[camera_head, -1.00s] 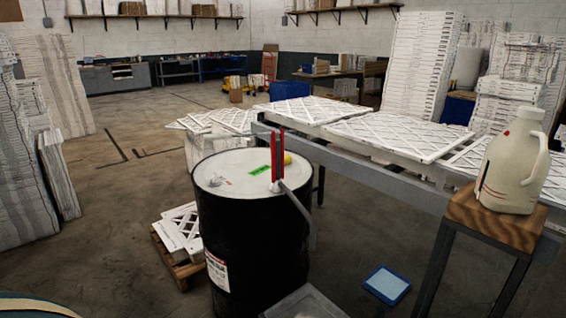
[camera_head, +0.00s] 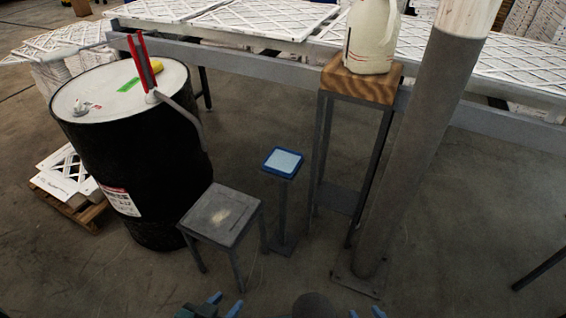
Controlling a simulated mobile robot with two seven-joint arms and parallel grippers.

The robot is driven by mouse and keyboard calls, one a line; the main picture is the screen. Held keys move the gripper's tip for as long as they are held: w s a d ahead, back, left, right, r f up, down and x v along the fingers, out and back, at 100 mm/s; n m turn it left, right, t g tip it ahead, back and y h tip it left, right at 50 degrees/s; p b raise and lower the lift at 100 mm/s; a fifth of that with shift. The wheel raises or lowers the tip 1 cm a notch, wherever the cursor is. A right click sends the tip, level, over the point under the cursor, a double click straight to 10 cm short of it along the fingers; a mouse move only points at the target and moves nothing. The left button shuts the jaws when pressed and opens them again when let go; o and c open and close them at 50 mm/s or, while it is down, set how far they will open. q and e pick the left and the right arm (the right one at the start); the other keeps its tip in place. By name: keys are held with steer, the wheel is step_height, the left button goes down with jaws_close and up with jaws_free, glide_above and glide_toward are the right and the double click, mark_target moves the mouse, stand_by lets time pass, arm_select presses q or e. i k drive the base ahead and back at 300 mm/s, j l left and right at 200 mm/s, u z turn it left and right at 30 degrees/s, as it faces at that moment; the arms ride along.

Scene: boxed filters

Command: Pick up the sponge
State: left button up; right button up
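A small yellow block (camera_head: 157,66), which looks like the sponge, lies on the white top of the black drum (camera_head: 150,170). It is partly hidden behind an upright red-and-grey tool (camera_head: 140,65). My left gripper (camera_head: 224,304) shows at the bottom edge with its blue fingertips apart, open and empty, well below and in front of the drum. My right gripper (camera_head: 366,313) barely shows at the bottom edge; its two blue tips are apart with nothing seen between them. Neither gripper is near the yellow block.
A grey stool (camera_head: 222,215) and a thin stand with a blue-rimmed top (camera_head: 283,162) stand before me. A wooden-topped stand (camera_head: 360,85) holds a cream jug (camera_head: 371,38). A thick grey post (camera_head: 415,150) rises at right. A long rack of white filters (camera_head: 262,18) runs behind.

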mark_target(157, 66)
steer(key=j+z, duration=0.5)
steer(key=z, duration=0.2)
steer(key=j+z, duration=0.3)
steer(key=k+j+z, duration=0.15)
steer(key=j, duration=0.15)
steer(key=k+j+z, duration=0.1)
steer(key=j, duration=0.25)
steer(key=k+j+z, duration=0.15)
steer(key=j, duration=0.15)
steer(key=k+j, duration=0.2)
steer(key=j, duration=0.2)
steer(key=k+j+z, duration=0.1)
steer(key=j, duration=0.3)
steer(key=k+j, duration=0.25)
steer(key=k+j+z, duration=0.1)
steer(key=j, duration=0.4)
steer(key=k+j, duration=0.3)
